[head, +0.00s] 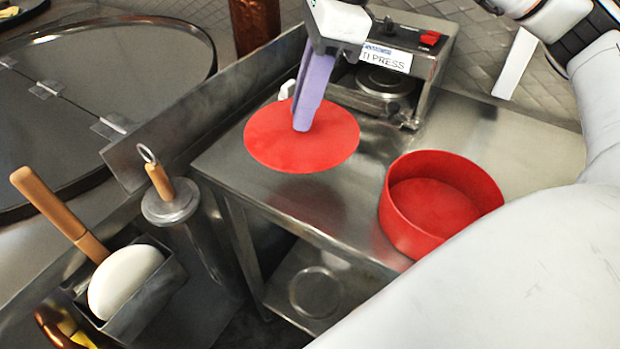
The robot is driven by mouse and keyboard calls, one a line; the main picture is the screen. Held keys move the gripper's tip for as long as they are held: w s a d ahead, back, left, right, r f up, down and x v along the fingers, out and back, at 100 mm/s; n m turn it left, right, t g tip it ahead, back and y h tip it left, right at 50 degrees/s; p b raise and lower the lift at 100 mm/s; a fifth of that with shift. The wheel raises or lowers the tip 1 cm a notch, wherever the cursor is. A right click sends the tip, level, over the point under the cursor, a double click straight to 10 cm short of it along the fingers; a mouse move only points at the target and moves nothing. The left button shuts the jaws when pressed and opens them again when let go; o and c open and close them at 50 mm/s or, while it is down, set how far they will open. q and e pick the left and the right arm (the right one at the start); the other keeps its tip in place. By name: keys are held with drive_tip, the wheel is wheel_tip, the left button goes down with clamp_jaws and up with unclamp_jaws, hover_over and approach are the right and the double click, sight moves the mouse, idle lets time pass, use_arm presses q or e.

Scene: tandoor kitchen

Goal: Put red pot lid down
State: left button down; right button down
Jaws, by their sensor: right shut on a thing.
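The red pot lid (268,140) is a flat red disc in the head view, over the left part of the steel table. My right gripper (302,126) comes down from above with its purple fingers at the middle of the lid. It is shut on the lid; the fingers hide the grip point. I cannot tell whether the lid touches the table or hangs just above it. The red pot (440,205) stands open and empty on the table to the right of the lid. My left gripper is not in view.
A roti press (385,80) stands behind the lid. The steel table (330,205) is bare between lid and pot. A raised metal edge (205,105) runs along the left. A wooden-handled tool (60,215) and a metal cylinder (170,205) stand at lower left.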

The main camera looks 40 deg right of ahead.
drive_tip(key=m, duration=0.2)
drive_tip(key=d+m+b, duration=0.1)
drive_tip(key=m, duration=0.1)
drive_tip(key=m+t+h, duration=0.1)
drive_tip(key=shift+w+d+r+m, duration=0.15)
drive_tip(key=shift+d+m, duration=0.1)
drive_tip(key=shift+m, duration=0.15)
drive_tip(key=shift+d+f, duration=0.1)
drive_tip(key=shift+f, duration=0.25)
wheel_tip(320, 180, down, 9)
drive_tip(key=shift+f+b, duration=0.1)
drive_tip(key=shift+b, duration=0.3)
drive_tip(key=shift+f, duration=0.15)
drive_tip(key=c, duration=1.6)
unclamp_jaws()
drive_tip(key=shift+c, duration=0.2)
